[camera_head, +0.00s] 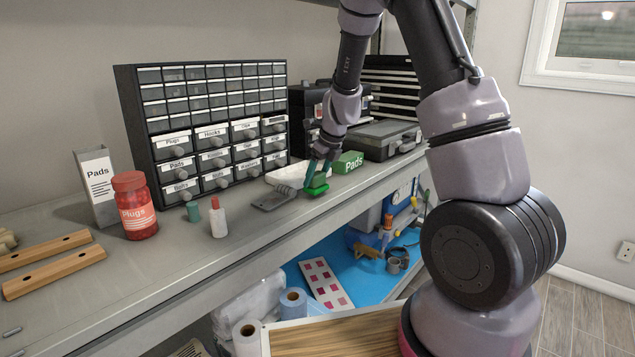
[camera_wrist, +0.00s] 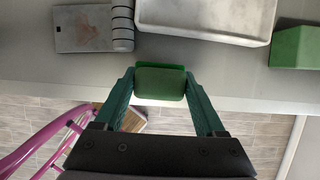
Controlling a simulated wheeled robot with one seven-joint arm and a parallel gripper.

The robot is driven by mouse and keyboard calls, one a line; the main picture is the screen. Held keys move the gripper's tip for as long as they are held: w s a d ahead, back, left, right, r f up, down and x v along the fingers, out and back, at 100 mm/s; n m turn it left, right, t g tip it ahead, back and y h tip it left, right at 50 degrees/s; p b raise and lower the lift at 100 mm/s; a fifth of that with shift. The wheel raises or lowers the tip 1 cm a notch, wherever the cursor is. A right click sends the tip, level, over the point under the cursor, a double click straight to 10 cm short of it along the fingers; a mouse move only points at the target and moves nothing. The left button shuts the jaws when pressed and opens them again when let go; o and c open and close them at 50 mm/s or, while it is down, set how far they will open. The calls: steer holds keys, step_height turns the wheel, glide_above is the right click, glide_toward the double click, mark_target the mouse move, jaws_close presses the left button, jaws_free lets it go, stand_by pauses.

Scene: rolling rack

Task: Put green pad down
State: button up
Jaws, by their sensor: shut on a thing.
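The green pad (camera_wrist: 160,83) is a small green block between the fingertips of my gripper (camera_wrist: 161,92) in the wrist view. My gripper is shut on it. In the head view the green pad (camera_head: 316,188) shows under my gripper (camera_head: 318,178), near the front edge of the grey shelf top (camera_head: 225,245). I cannot tell whether the pad touches the shelf. A grey hinged metal plate (camera_head: 273,199) lies just left of the pad; it also shows in the wrist view (camera_wrist: 85,30).
A white tray (camera_head: 288,176) lies behind the pad; a green Pads box (camera_head: 349,162) stands to its right. A drawer cabinet (camera_head: 205,130), red Plugs jar (camera_head: 134,208), grey Pads box (camera_head: 97,188) and small bottle (camera_head: 217,219) stand left.

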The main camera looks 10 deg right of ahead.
steer(key=shift+f, duration=0.8)
steer(key=shift+f, duration=0.2)
steer(key=o, duration=1.2)
steer(key=shift+a, duration=0.1)
steer(key=shift+c, duration=0.2)
steer(key=s+d+r+n, duration=0.25)
steer(key=s+r, duration=0.25)
steer(key=r, duration=0.4)
steer(key=s+d+r+n, duration=0.1)
steer(key=s+r+n, duration=0.25)
steer(key=r, duration=0.55)
steer(key=s+d+r+n+t, duration=0.1)
steer(key=s+r+n, duration=0.4)
steer(key=s+n, duration=0.4)
steer(key=s+d+r+n+t, duration=0.1)
steer(key=s+r+n+t, duration=0.1)
steer(key=s+r+n, duration=0.3)
steer(key=s+n, duration=0.4)
steer(key=s, duration=0.3)
steer(key=shift+s+d+n+h, duration=0.15)
steer(key=shift+s+n+h, duration=0.15)
steer(key=shift+n+h, duration=0.1)
